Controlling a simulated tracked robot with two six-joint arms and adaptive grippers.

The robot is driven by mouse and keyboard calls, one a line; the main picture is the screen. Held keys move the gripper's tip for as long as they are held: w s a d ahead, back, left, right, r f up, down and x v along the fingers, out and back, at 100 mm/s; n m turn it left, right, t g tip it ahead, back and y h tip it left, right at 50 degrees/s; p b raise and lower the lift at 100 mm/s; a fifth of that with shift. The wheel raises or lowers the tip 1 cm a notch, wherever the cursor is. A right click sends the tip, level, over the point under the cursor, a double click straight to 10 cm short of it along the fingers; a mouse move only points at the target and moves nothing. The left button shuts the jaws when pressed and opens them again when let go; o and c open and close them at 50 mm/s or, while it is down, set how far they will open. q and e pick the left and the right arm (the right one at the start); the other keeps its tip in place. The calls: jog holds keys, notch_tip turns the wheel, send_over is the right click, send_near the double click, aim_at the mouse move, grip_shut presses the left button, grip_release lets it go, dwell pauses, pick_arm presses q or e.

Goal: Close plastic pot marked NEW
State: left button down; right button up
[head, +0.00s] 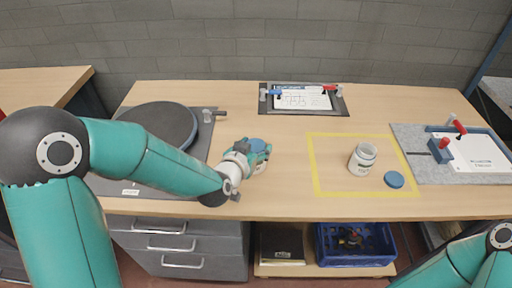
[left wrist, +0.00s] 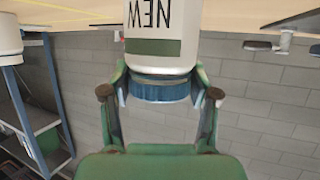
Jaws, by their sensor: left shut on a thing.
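The white plastic pot marked NEW (left wrist: 187,25) appears upside down in the left wrist view. A blue lid (left wrist: 160,91) sits at its mouth; I cannot tell whether it is screwed tight. My left gripper is shut on the blue lid, with a finger on each side. My right gripper is out of view; only part of my right arm shows at the lower right.
Another white pot (head: 360,162) stands open inside the yellow square (head: 318,170), with a blue lid (head: 394,180) lying beside it. A round dark disc (head: 165,125) lies left. Clipboards lie at the back (head: 303,99) and right (head: 470,152).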

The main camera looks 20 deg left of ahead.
pick_arm(q)
jog(key=shift+c, duration=1.4)
grip_release()
jog(key=shift+s+r, duration=0.2)
jog(key=shift+s, duration=0.1)
jog(key=v, duration=0.4)
jog(key=shift+s+r, duration=0.15)
jog(key=shift+s, duration=0.1)
jog(key=b+v, duration=0.5)
jog(key=v, duration=0.1)
jog(key=shift+s, duration=0.35)
